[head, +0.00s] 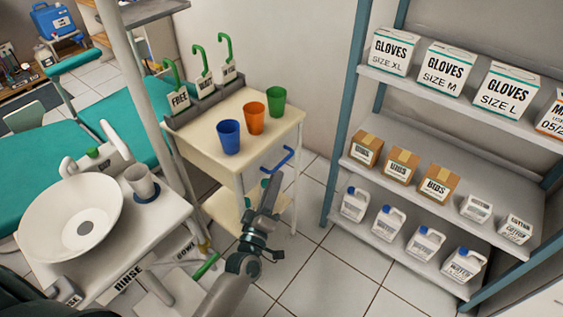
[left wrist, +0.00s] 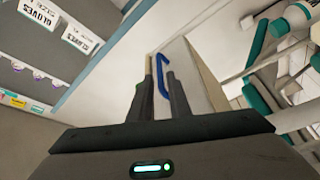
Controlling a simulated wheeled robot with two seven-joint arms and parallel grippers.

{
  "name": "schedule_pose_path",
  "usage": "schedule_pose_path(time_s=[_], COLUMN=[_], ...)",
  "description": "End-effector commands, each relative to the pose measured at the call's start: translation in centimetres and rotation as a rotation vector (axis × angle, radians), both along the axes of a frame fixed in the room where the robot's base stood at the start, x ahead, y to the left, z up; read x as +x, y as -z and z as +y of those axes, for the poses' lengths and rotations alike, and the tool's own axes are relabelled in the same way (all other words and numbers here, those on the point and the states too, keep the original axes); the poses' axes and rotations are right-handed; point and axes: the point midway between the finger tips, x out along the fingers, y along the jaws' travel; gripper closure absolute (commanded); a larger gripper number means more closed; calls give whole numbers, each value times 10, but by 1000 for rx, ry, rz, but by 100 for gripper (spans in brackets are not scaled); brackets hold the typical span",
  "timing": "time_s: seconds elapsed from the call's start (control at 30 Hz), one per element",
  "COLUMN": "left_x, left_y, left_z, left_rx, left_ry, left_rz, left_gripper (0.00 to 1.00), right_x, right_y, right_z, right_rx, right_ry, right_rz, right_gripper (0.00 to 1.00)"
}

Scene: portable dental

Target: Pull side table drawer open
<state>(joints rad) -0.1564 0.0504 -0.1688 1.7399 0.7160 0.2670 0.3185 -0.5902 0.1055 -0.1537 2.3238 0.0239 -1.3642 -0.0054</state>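The cream side table (head: 200,136) stands in the middle of the head view, with a blue bar handle (head: 278,160) on its drawer front (head: 258,168). The drawer looks shut. My left gripper (head: 272,184) is just in front of and below the handle in the head view. In the left wrist view, the two dark fingers of my left gripper (left wrist: 161,72) are apart, and the blue handle (left wrist: 162,84) shows in the gap between them. Whether the fingers reach around the handle or touch it, I cannot tell. My right gripper is in neither view.
Blue (head: 229,138), orange (head: 255,118) and green (head: 276,104) cups stand on the table top. A shelf rack (head: 340,125) with boxes and jugs stands at right. A sink unit (head: 70,222) is at left. Tiled floor (head: 320,265) lies clear between them.

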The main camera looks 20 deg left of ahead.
Motion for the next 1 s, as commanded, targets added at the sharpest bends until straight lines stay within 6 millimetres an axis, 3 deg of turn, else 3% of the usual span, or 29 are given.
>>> schedule_pose_path(time_s=[0.2,0.4,0.87,0.93,1.0], left_x=[38,60,67,67,67], left_y=[-9,-13,-14,-14,-14], left_z=[0,0,0,0,0], left_rx=[1,0,0,1,1], left_ry=[-1,0,1,1,1], left_rz=[-1,0,1,1,1], left_gripper=[83,83,83,100,100], right_x=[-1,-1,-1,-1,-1], right_y=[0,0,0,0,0], right_z=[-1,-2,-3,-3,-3], right_rx=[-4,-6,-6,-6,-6], right_ry=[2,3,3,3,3], right_rz=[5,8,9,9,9], right_gripper=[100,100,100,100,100])
